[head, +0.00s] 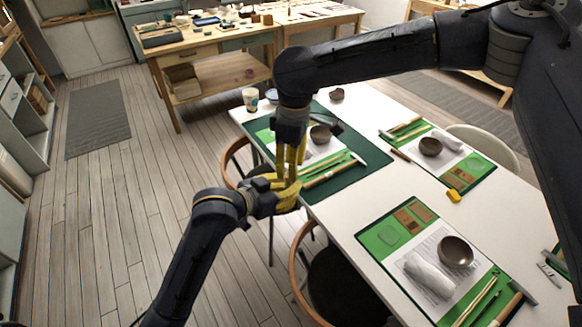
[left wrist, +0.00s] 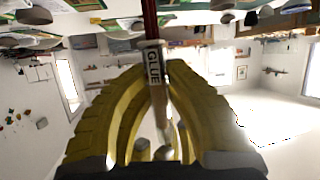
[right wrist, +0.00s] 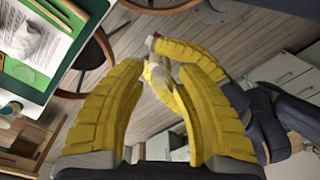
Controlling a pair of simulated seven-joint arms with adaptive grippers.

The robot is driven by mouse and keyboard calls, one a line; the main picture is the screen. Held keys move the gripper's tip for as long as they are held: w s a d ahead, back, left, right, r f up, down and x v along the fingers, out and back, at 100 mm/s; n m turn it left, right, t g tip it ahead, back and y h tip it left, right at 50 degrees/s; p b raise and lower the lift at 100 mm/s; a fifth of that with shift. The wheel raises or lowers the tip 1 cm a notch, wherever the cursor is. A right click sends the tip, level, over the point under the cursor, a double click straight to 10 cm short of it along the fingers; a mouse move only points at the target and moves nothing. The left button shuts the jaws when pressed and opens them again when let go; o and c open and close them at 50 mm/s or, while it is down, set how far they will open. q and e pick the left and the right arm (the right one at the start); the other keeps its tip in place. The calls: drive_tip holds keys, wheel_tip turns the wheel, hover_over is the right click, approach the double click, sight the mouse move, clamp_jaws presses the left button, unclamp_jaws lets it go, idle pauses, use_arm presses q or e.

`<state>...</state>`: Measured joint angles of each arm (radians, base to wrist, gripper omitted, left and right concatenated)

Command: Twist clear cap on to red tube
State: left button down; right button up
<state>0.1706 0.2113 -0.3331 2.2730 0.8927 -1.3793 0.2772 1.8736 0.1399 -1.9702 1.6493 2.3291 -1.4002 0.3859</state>
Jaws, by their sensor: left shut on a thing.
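My left gripper (left wrist: 160,75) is shut on the red tube (left wrist: 150,18), which has a white band lettered GLUE and runs up out of the fingers. A pale, narrower part of it lies between the fingers. My left gripper (head: 287,187) also shows in the head view, beside the table's left edge. My right gripper (right wrist: 160,72) points down at it from above, its fingers apart with the left gripper's fingers and a small red bit of the tube seen beyond. I cannot clearly make out a separate clear cap; the fingers hide the tube in the head view.
The white table (head: 345,215) carries green mats with bowls, papers and tools. A paper cup (head: 250,99) stands near its far left corner. Chairs stand along its left side, and a wooden workbench (head: 215,65) is behind.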

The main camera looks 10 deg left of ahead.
wheel_tip(320, 180, up, 11)
drive_tip(key=shift+w+d, duration=0.2)
drive_tip(key=shift+w, duration=0.1)
drive_tip(key=shift+r, duration=0.15)
idle(0.5)
